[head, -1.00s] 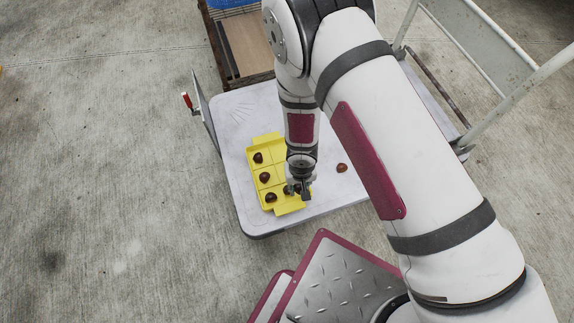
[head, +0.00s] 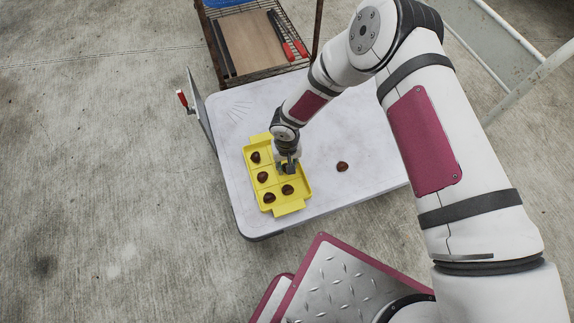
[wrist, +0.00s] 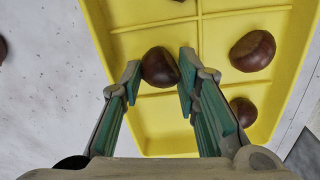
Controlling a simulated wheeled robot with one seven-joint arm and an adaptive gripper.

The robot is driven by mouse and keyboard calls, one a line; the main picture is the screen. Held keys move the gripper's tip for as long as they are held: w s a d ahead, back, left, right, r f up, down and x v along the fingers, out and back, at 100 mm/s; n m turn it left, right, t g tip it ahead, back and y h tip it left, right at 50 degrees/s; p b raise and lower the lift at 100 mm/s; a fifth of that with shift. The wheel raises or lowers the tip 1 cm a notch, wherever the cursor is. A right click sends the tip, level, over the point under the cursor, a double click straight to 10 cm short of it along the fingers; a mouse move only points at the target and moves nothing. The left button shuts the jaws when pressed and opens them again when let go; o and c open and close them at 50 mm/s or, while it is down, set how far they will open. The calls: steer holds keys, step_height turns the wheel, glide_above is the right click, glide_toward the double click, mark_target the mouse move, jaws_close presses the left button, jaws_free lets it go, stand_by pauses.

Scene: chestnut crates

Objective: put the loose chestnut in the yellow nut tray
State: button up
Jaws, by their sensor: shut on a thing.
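The yellow nut tray (head: 289,209) lies on the grey-white platform, with several brown chestnuts in its compartments. My gripper (head: 287,168) is over the tray's right-hand side, pointing down. In the wrist view its two fingers (wrist: 160,76) are shut on a dark brown chestnut (wrist: 160,67), over the tray's compartments and dividers. I cannot tell whether this held chestnut touches the tray floor. One chestnut (head: 288,189) sits in the near right compartment. Another chestnut (head: 342,167) lies on the bare platform to the right of the tray; part of a chestnut shows at the wrist view's left edge.
A pale cart frame (head: 500,50) rises at the right. A red-handled upright panel (head: 197,107) stands at the platform's left edge.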

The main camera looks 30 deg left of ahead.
steer(key=shift+f, duration=0.15)
steer(key=o, duration=0.6)
steer(key=shift+o, duration=0.2)
step_height(320, 180, up, 12)
steer(key=p, duration=0.4)
steer(key=shift+r, duration=0.2)
steer(key=shift+s, duration=0.1)
